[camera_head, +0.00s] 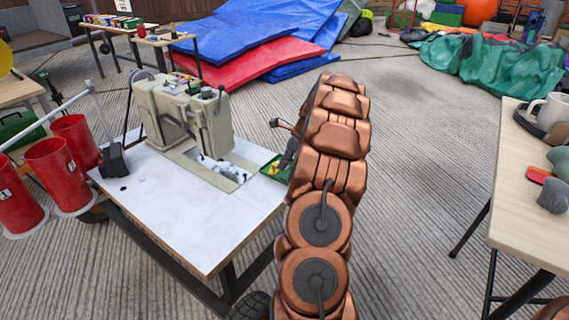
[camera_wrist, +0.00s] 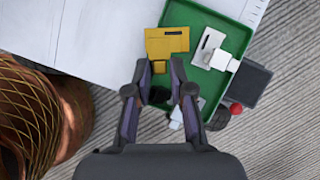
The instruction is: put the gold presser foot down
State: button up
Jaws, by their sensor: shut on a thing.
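The gold presser foot (camera_wrist: 167,42) shows in the wrist view at the tips of my gripper (camera_wrist: 160,68), which is shut on it. It appears over the left part of a green tray (camera_wrist: 183,12). I cannot tell whether it touches the tray. In the head view, the tray (camera_head: 273,171) shows partly at the right edge of the white table, behind my arm.
Silver and white pieces (camera_wrist: 208,46) lie in the tray's right part. A beige sewing machine (camera_head: 185,115) stands on the white table (camera_head: 180,218). Red buckets (camera_head: 60,170) are at left. A wooden table (camera_head: 530,215) with a mug (camera_head: 548,110) is at right. Open floor lies between the tables.

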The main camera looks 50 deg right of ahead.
jog(key=shift+f+p, duration=0.6)
jog(key=shift+p, duration=0.05)
jog(key=o, duration=0.9)
jog(key=shift+c, duration=0.2)
jog(key=shift+r+b, duration=0.15)
jog(key=shift+b, duration=0.2)
